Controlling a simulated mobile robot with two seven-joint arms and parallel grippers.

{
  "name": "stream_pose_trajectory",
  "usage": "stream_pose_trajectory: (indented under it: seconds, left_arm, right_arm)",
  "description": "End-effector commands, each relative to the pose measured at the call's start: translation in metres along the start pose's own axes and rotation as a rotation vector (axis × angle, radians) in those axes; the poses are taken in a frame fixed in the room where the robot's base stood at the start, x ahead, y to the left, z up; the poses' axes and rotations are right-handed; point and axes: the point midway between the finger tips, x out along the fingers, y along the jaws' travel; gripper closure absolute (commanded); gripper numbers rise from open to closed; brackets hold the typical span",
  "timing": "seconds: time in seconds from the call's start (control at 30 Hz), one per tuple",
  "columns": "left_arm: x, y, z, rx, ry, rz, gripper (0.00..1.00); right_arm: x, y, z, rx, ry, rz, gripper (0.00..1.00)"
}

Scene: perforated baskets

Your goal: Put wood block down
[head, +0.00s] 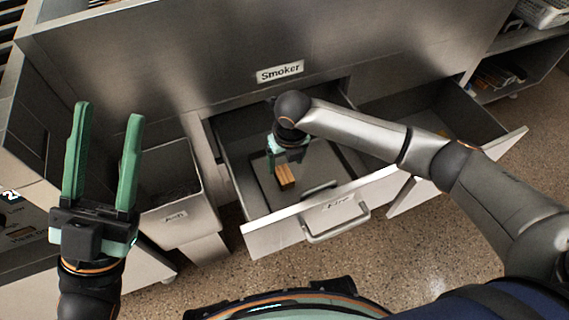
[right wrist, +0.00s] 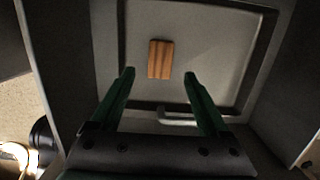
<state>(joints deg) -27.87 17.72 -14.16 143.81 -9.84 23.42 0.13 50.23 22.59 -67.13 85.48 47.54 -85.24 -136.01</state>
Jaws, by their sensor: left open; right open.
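The wood block (head: 286,177) is a small orange-brown piece in the open drawer (head: 290,232) under the "Smoker" label. In the right wrist view the wood block (right wrist: 160,59) lies on a grey tray-like panel (right wrist: 205,75), beyond my fingertips. My right gripper (head: 287,160) reaches down into the drawer just above the block. Its green fingers (right wrist: 161,76) are spread, with a gap between them and the block. My left gripper (head: 108,112) is open and empty at the left, fingers pointing up, away from the drawer.
The drawer front has a handle (head: 338,226) and a "Fire" label. A metal bin labelled "Ash" (head: 178,222) stands left of it. Another open drawer (head: 440,118) is to the right. The smoker's metal body (head: 200,50) rises behind. Speckled floor (head: 385,262) lies in front.

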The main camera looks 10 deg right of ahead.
Motion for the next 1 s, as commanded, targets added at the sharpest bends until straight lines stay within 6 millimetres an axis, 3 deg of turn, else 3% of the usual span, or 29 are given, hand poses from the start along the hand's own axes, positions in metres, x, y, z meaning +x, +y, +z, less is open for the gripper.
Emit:
stream_pose_trajectory:
  seconds: [0.03,0.2,0.4,0.47,0.57,0.67,0.73,0.83,1.0]
  left_arm:
    - [0.006,-0.003,-0.007,0.01,0.003,0.001,0.5]
    - [0.013,-0.008,-0.016,0.033,0.015,-0.003,0.5]
    - [0.015,-0.011,-0.017,0.049,0.013,-0.007,0.5]
    - [0.015,-0.011,-0.017,0.051,0.011,-0.007,0.5]
    - [0.014,-0.011,-0.016,0.052,0.01,-0.007,0.5]
    - [0.014,-0.011,-0.016,0.051,0.01,-0.007,0.5]
    - [0.014,-0.011,-0.016,0.051,0.009,-0.007,0.5]
    - [0.014,-0.011,-0.016,0.05,0.009,-0.007,0.5]
    - [0.014,-0.01,-0.016,0.047,0.008,-0.006,0.5]
  right_arm:
    - [-0.016,0.0,0.002,-0.001,-0.003,0.001,0.21]
    - [-0.042,0.0,0.001,0.0,-0.001,0.0,0.21]
    - [-0.052,0.006,0.0,0.023,-0.015,0.023,0.21]
    - [-0.05,0.019,0.0,0.071,-0.05,0.072,0.21]
    - [-0.05,0.056,0.004,0.238,-0.146,0.235,0.21]
    - [-0.068,0.097,0.012,0.496,-0.257,0.496,0.21]
    - [-0.093,0.117,0.018,0.696,-0.316,0.708,0.21]
    - [-0.138,0.126,0.026,0.968,-0.365,1.021,0.21]
    - [-0.229,0.096,0.018,1.315,-0.375,1.578,0.21]
